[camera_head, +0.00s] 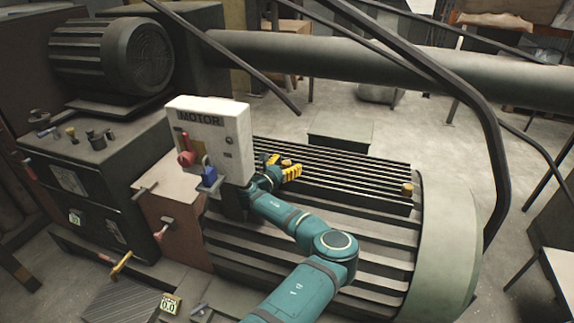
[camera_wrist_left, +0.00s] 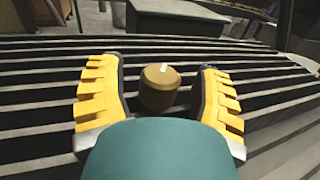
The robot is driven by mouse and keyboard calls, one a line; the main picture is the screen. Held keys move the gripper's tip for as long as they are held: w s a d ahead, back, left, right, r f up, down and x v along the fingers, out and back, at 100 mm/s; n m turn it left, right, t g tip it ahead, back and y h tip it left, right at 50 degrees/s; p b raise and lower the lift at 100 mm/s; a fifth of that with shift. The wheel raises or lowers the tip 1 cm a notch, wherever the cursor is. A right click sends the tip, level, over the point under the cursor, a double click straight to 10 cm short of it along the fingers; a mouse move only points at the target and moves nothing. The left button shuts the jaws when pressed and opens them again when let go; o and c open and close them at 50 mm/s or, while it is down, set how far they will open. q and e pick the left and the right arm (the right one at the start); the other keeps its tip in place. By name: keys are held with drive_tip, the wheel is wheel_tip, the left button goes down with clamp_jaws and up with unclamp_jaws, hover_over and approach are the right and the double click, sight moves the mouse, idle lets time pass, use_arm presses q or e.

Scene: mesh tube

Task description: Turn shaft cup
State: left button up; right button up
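A small brass-coloured shaft cup (camera_wrist_left: 160,90) with a pale mark on top stands on the ribbed top of the large grey machine (camera_head: 330,215). In the left wrist view it sits between the two yellow fingers of my left gripper (camera_wrist_left: 161,95), with a gap on each side. In the head view this gripper (camera_head: 281,168) is at the far left part of the ribbed top, and the cup (camera_head: 287,162) shows partly between its fingers. The gripper is open. A similar brass cup (camera_head: 407,188) stands at the right end of the ribs. My right gripper is not in view.
A white MOTOR switch box (camera_head: 213,130) with a red lever stands close to the left of my gripper. A dark motor (camera_head: 115,52) sits at the back left. A thick pipe (camera_head: 350,58) and bent dark bars (camera_head: 480,110) cross behind and right.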

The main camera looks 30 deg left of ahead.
use_arm(q)
drive_tip(key=shift+y, duration=0.3)
drive_tip(key=n+y, duration=0.2)
drive_tip(key=y, duration=0.1)
drive_tip(key=shift+d+p, duration=0.1)
drive_tip(key=shift+p, duration=0.3)
drive_tip(key=n+g+y, duration=0.1)
drive_tip(key=n+y, duration=0.1)
drive_tip(key=y, duration=0.1)
drive_tip(key=n+y, duration=0.2)
drive_tip(key=shift+g+y+p, duration=0.4)
drive_tip(key=shift+s+y, duration=0.3)
drive_tip(key=shift+s, duration=0.05)
drive_tip(key=v, duration=1.3)
drive_tip(key=s+a+f+n+g+y, duration=0.1)
drive_tip(key=s+a+f+n+g, duration=0.2)
drive_tip(key=s+f+n+g, duration=0.2)
drive_tip(key=s+a+f+n+g+y, duration=0.1)
drive_tip(key=s+a+f+n+g, duration=0.2)
drive_tip(key=s+f+n+g, duration=0.3)
drive_tip(key=shift+s+f+n+b, duration=0.3)
drive_tip(key=shift+s+f+n, duration=1.1)
drive_tip(key=shift+s+f, duration=0.7)
